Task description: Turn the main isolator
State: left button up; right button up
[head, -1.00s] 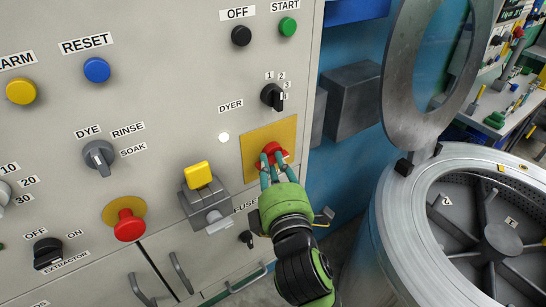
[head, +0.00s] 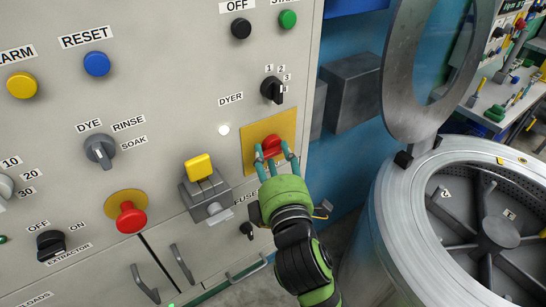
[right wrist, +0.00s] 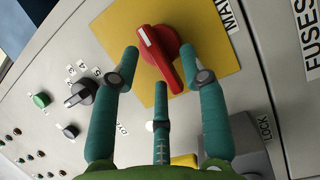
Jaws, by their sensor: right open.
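The main isolator is a red rotary knob (head: 271,146) with a white mark, on a yellow plate (head: 255,134) at the right edge of the grey panel. In the right wrist view the red knob (right wrist: 160,56) shows at the top centre, its white mark toward the upper left, on the yellow plate (right wrist: 205,25). My right gripper (head: 273,162) has its teal fingers spread in front of the knob. In the right wrist view my right gripper (right wrist: 163,82) is open, with fingers to either side of the knob's lower part; contact cannot be told. My left gripper is not in view.
A grey block with a yellow top (head: 199,168) sticks out left of the isolator. A red mushroom button (head: 130,217) and black dyer selector (head: 272,90) are nearby. The open steel drum (head: 480,225) stands at right.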

jog(key=v, duration=0.7)
jog(key=shift+s, duration=0.25)
notch_tip(320, 180, down, 20)
jog(key=w+a+m+g+b, duration=0.1)
jog(key=w+m+g+b, duration=0.1)
jog(key=w+g, duration=0.15)
jog(key=s+d+f+m+g+h+b, duration=0.1)
jog(key=s+d+f+m+g, duration=0.15)
jog(key=f, duration=0.95)
jog(key=s+d+f+m+g+h+b, duration=0.1)
jog(key=s+d+f+g, duration=0.2)
jog(key=f, duration=1)
jog(key=s+d+f+m+g+h+b, duration=0.1)
jog(key=s+d+f+m+g, duration=0.15)
jog(key=s+d+f, duration=0.4)
jog(key=s+d+f+m+g+b, duration=0.1)
jog(key=s+d+f+m, duration=0.25)
jog(key=s+f, duration=0.6)
jog(key=s+d+f+m+g+b, duration=0.1)
jog(key=s+d+f+m+g, duration=0.1)
jog(key=s, duration=0.6)
jog(key=s+d+f+m+g+h+b, duration=0.1)
jog(key=s+d+f+m+g, duration=0.1)
jog(key=s+d+f+m, duration=0.2)
jog(key=s+d+f, duration=0.2)
jog(key=s+f, duration=0.2)
jog(key=f, duration=0.1)
jog(key=shift+m, duration=0.35)
